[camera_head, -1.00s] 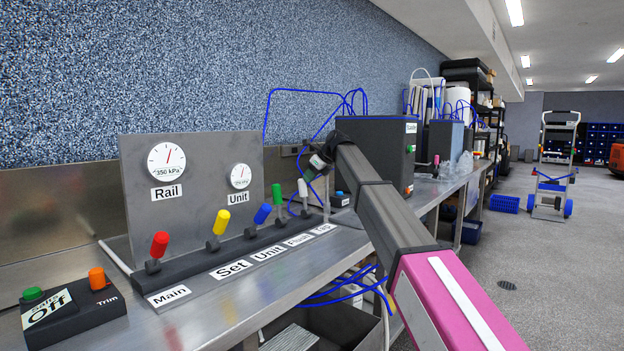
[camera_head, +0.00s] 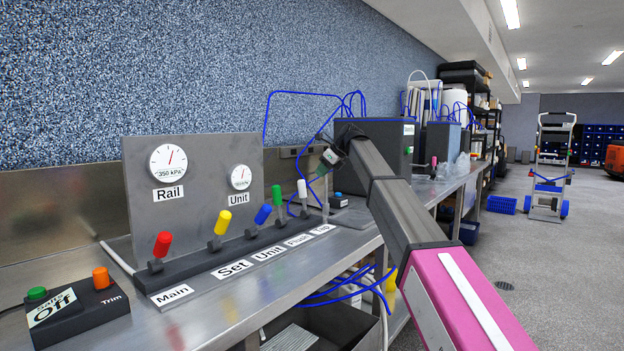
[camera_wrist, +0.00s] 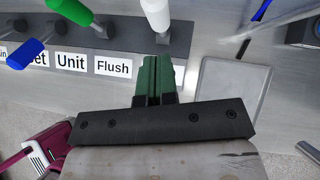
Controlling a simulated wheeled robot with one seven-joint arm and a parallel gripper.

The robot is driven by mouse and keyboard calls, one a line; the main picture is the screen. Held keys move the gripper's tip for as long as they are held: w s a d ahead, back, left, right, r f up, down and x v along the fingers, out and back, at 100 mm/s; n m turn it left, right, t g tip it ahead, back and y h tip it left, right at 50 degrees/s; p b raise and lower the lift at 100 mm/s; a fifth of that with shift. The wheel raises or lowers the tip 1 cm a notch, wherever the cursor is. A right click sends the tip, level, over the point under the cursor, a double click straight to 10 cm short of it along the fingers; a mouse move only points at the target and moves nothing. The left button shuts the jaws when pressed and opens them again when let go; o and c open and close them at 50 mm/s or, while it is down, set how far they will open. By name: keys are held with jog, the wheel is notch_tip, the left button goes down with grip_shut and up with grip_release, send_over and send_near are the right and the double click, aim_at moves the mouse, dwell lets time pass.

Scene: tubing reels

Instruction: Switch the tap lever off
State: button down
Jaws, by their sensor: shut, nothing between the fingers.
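The white-handled lever (camera_head: 302,189) stands nearly upright at the far end of the lever row; it lines up with the Tap label (camera_head: 322,229). Its white handle (camera_wrist: 157,14) shows at the top of the wrist view, just beyond my fingertips. My gripper (camera_head: 330,157) is a little above and right of that handle in the head view. In the wrist view my green fingers (camera_wrist: 158,62) are shut together with nothing between them. I cannot tell whether they touch the lever.
Red (camera_head: 162,244), yellow (camera_head: 222,222), blue (camera_head: 263,214) and green (camera_head: 277,195) levers share the dark base. A gauge panel (camera_head: 200,215) stands behind. A dark box (camera_head: 398,145) and blue tubing lie beyond my arm.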

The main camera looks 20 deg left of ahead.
jog(key=v, duration=0.7)
jog(key=shift+r, duration=0.35)
jog(key=shift+a, duration=0.1)
